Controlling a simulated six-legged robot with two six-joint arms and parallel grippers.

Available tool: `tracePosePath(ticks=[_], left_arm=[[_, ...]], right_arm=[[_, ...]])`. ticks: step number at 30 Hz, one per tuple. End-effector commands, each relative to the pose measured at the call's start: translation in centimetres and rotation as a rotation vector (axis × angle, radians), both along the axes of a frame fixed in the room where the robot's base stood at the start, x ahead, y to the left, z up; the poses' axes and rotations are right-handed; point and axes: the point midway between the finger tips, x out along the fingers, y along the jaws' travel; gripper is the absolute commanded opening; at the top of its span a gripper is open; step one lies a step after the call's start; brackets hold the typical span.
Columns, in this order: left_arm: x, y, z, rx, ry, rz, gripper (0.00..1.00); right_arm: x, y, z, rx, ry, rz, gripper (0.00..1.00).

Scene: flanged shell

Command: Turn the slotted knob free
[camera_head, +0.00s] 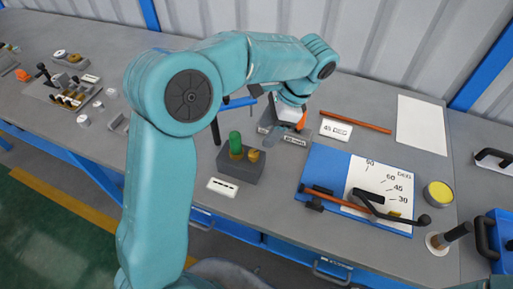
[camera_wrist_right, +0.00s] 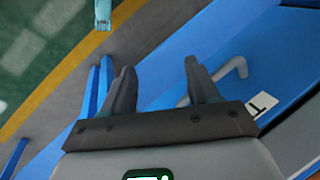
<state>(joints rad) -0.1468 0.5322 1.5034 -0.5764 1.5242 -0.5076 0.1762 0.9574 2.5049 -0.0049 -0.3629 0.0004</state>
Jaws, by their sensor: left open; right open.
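My left arm arches across the head view, and its gripper (camera_head: 288,118) points down over a small dark fixture with a white label. The left gripper is open, but its fingers are small and partly hidden, so I cannot tell whether anything lies between them. A grey block (camera_head: 240,166) in front of it carries an upright green cylinder (camera_head: 235,142) and a brass-coloured knob (camera_head: 253,155). I cannot make out a slot on the knob. My right gripper (camera_wrist_right: 158,72) is open and empty in the right wrist view, away from these parts, above a blue surface and the floor.
A blue angle board (camera_head: 330,165) with a black lever lies right of the block. An orange rod (camera_head: 355,122), a white sheet (camera_head: 420,125) and a yellow-topped can (camera_head: 438,194) are also on the bench. Several small parts lie at the left.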

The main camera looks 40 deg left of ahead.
Motion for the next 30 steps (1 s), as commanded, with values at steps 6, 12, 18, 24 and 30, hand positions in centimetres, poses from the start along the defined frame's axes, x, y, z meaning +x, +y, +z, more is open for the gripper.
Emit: tracePosePath(ticks=[6,12,18,24,30], left_arm=[[-1.3,1.4,-4.7,0.0,0.005,0.002,0.57],[-1.9,2.3,-7.5,0.0,0.003,0.001,0.57],[-2.0,2.5,-8.5,0.0,0.0,0.0,0.57],[-1.9,2.6,-8.6,0.0,0.0,0.0,0.57],[-1.9,2.6,-8.6,0.0,0.0,-0.001,0.01]], right_arm=[[0.0,0.0,0.1,0.0,0.0,0.0,0.6],[0.0,0.0,0.3,0.0,0.0,0.0,0.6],[0.0,0.0,0.3,0.0,0.0,0.0,0.6],[0.0,0.0,0.3,0.0,0.0,0.0,0.6],[0.0,0.0,0.3,0.0,0.0,0.0,0.6]])
